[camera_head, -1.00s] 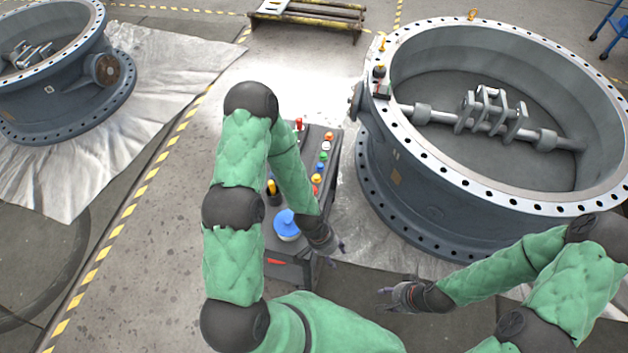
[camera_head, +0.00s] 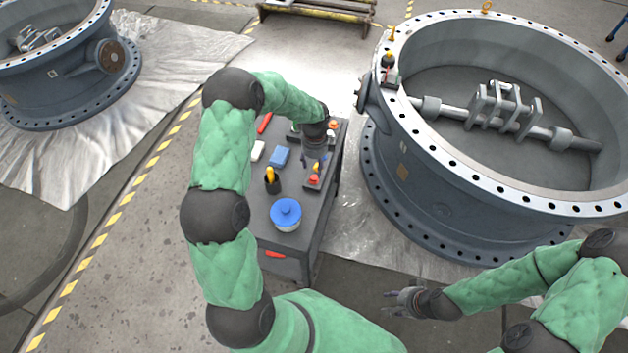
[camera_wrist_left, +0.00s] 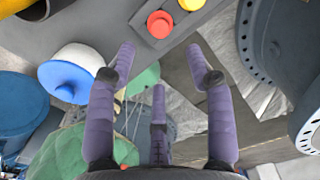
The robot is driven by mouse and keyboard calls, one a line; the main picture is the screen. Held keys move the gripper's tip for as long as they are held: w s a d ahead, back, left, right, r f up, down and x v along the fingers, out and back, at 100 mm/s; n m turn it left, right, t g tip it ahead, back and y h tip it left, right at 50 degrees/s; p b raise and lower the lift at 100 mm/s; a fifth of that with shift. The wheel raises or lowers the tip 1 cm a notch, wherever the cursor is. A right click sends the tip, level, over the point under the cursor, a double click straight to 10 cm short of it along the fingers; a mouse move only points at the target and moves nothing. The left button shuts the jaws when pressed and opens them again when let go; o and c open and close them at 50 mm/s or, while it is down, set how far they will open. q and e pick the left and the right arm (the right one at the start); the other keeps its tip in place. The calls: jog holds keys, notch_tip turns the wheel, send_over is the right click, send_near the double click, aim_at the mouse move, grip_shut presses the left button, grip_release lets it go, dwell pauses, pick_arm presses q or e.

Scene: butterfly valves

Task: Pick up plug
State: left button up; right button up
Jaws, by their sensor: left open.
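Coloured plugs stand on the grey cart beside the large valve. A red plug (camera_head: 314,180) sits on a small dark block near the cart's right edge, with a yellow one just behind it. The left wrist view shows this red plug (camera_wrist_left: 160,24) and yellow plug (camera_wrist_left: 191,3) at the top, beyond my fingertips. I cannot tell which plug the task means. My left gripper (camera_head: 318,163) is over the cart's right side, open and empty, its fingers spread (camera_wrist_left: 160,62). My right gripper (camera_head: 390,302) is low in front of the valve, fingers apart and empty.
The large valve (camera_head: 425,190) stands close to the right.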

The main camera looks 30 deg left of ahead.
aim_at(314, 177)
pick_arm(q)
notch_tip(314, 177, down, 4)
jog(key=shift+r+b, duration=0.25)
jog(key=shift+b, duration=0.15)
jog(key=shift+w+a+f+b, duration=0.15)
jog(key=shift+f+b, duration=0.4)
jog(key=shift+f, duration=0.75)
jog(key=shift+a+f+b, duration=0.15)
jog(key=shift+f+b, duration=0.35)
jog(key=shift+f, duration=0.8)
jog(key=c, duration=0.9)
